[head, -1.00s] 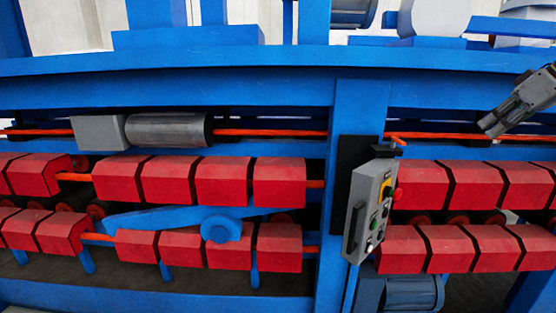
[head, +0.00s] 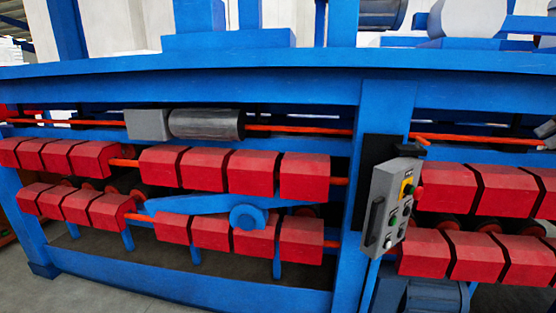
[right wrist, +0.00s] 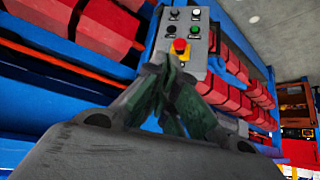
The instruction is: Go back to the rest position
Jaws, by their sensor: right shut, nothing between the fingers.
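My right gripper (head: 545,132) shows only as a small grey tip at the right edge of the head view. In the right wrist view its fingers (right wrist: 163,72) are together, with nothing between them. The grey control box (head: 392,208) hangs on a blue post, right of centre in the head view, apart from the gripper. In the right wrist view the control box (right wrist: 185,38) is beyond the fingertips, with a red knob on yellow (right wrist: 180,46) and several round buttons. My left gripper is not in view.
A long blue machine frame (head: 200,90) fills the head view, with rows of red blocks (head: 210,172) and an orange rod (head: 290,130). A blue motor (head: 435,297) is below the box. Grey floor (head: 90,292) is clear at lower left.

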